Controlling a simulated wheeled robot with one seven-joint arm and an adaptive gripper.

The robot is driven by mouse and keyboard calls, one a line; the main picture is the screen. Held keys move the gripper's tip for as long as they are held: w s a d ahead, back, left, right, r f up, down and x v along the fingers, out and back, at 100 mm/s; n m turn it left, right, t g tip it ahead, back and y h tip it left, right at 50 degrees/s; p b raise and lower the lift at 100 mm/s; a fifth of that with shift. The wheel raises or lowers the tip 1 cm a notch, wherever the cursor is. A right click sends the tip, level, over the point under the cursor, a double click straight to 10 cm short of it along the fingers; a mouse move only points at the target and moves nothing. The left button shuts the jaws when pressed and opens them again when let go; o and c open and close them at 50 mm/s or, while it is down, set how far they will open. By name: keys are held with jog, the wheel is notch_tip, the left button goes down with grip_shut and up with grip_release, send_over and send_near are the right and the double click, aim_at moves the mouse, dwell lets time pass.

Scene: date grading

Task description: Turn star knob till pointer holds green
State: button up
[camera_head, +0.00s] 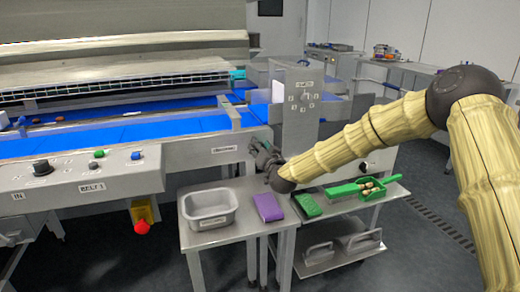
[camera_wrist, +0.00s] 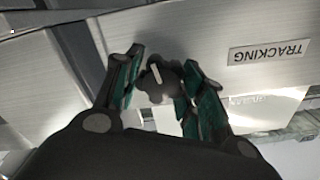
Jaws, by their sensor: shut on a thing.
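The dark star knob (camera_wrist: 158,88) is on the metal panel in the wrist view, with a pale line on its face. My gripper (camera_wrist: 160,84) is shut on it, one green-padded finger on each side. In the head view my gripper (camera_head: 264,152) is at the conveyor's side, beside a small label (camera_head: 224,149), and hides the knob. The wrist view shows a TRACKING label (camera_wrist: 270,53) upside down, right of the knob. A pale plate (camera_wrist: 262,106) lies below it, its lettering unclear. I cannot make out a pointer or green zone in either view.
A green scoop (camera_head: 371,190) holds several small pieces. The blue belt (camera_head: 120,132) runs behind.

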jog(key=o, duration=1)
jog(key=shift+s, duration=0.1)
jog(key=v, duration=1.1)
jog(key=shift+s+d, duration=0.2)
jog(key=shift+s, duration=0.15)
